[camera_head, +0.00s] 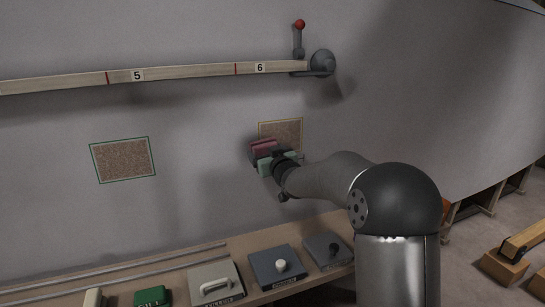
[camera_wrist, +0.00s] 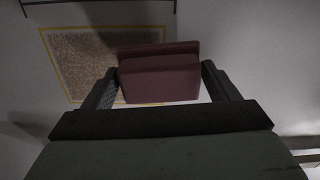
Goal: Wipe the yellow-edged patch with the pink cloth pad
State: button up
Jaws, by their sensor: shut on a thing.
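The pink cloth pad (camera_wrist: 160,82) is held between the two fingers of my gripper (camera_wrist: 160,90) in the wrist view. It looks dark pink in this light. In the head view my gripper (camera_head: 274,157) holds the pad (camera_head: 262,148) at the wall, at the lower left of the yellow-edged patch (camera_head: 285,131). The patch is brown and speckled, and the pad and gripper hide part of it. In the wrist view the patch (camera_wrist: 85,60) shows behind and left of the pad, which overlaps its right part. I cannot tell whether the pad touches the wall.
A green-edged speckled patch (camera_head: 123,160) is on the wall to the left. A wooden rail (camera_head: 190,72) marked 5 and 6 runs above, ending at a grey bracket with a red-knobbed lever (camera_head: 299,38). Below, a bench (camera_head: 262,240) holds several panels, including one with a white handle (camera_head: 216,284).

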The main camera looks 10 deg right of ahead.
jog(key=shift+x, duration=0.95)
dwell(0.3)
